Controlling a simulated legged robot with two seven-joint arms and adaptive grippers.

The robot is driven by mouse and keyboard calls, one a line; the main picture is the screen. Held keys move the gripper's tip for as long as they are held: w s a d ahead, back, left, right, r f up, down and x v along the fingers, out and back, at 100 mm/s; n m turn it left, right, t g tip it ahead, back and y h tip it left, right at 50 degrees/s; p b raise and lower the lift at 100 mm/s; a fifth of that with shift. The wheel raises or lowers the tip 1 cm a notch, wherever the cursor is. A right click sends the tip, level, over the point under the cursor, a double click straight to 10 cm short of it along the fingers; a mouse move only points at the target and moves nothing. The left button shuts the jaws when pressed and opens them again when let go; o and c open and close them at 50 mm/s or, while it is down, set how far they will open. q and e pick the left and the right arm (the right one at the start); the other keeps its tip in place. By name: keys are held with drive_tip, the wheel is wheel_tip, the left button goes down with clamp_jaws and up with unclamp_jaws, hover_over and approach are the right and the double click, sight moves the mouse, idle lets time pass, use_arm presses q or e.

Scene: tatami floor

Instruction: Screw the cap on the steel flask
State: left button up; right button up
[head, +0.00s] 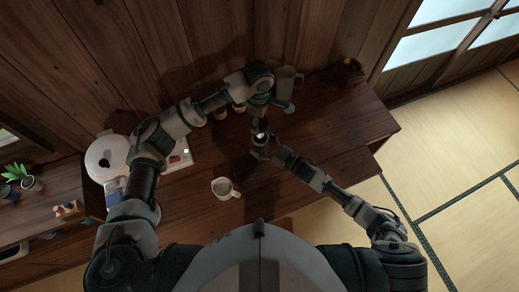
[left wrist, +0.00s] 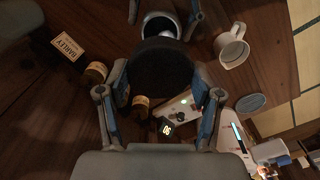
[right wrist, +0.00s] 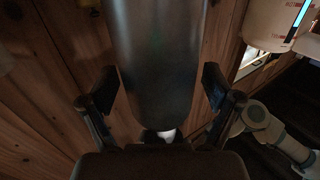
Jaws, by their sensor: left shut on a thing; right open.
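The steel flask (right wrist: 158,60) is a smooth grey cylinder that fills the middle of the right wrist view. My right gripper (right wrist: 158,88) has its fingers spread on either side of it; whether they touch it I cannot tell. My left gripper (left wrist: 162,95) is shut on a round black cap (left wrist: 160,70), which shows between its fingers. In the head view my left gripper (head: 259,127) comes from above and meets my right gripper (head: 263,150) over the table. A pale, lit rim shows just beyond the cap in the left wrist view. Whether cap and flask touch is hidden.
A white mug (head: 222,188) stands near the table's front. A round white appliance (head: 107,158) and a pale tray (head: 178,167) are to the left. Small jars (left wrist: 96,72) and a card (left wrist: 67,47) lie near my left gripper.

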use_arm(q)
drive_tip(key=shift+d, duration=0.15)
use_arm(e)
drive_tip(key=shift+d, duration=0.15)
drive_tip(key=shift+c, duration=0.6)
use_arm(q)
drive_tip(key=shift+d, duration=0.1)
use_arm(e)
drive_tip(key=shift+d, duration=0.1)
drive_tip(key=c, duration=0.8)
clamp_jaws()
use_arm(q)
drive_tip(key=shift+f, duration=0.3)
drive_tip(key=shift+w+f, duration=0.1)
drive_tip(key=shift+f, duration=2)
drive_tip(key=shift+f, duration=0.85)
drive_tip(key=shift+f, duration=0.6)
